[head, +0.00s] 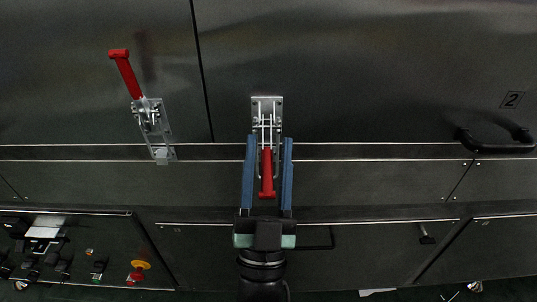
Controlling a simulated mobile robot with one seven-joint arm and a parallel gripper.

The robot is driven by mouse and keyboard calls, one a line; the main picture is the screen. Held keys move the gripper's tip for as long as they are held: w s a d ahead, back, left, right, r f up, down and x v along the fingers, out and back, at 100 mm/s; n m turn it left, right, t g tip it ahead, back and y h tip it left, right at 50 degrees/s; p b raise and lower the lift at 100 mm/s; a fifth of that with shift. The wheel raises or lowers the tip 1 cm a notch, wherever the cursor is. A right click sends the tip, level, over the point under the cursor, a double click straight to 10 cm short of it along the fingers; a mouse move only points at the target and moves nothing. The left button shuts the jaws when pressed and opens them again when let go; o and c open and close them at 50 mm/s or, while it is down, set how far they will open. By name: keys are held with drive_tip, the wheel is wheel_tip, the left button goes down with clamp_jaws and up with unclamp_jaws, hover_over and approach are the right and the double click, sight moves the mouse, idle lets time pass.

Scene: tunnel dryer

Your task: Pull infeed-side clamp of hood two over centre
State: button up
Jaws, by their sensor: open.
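A toggle clamp (267,112) with a steel plate and wire loop is mounted near the left end of the hood panel marked 2 (400,70). Its red handle (267,178) points down, across the seam below the hood. My gripper (268,140) comes up from below with its two blue fingers apart, one on each side of the red handle. Small gaps show between fingers and handle, and it holds nothing. The handle's depth relative to the fingers is hard to judge.
A second clamp (153,125) on the panel to the left has its red handle (125,75) raised. A black grab handle (495,144) sticks out at right. A control panel (75,250) with buttons and a red-and-yellow stop knob is at lower left.

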clamp_jaws()
drive_tip(key=shift+d+f, duration=0.1)
drive_tip(key=shift+d, duration=0.05)
idle(1.1)
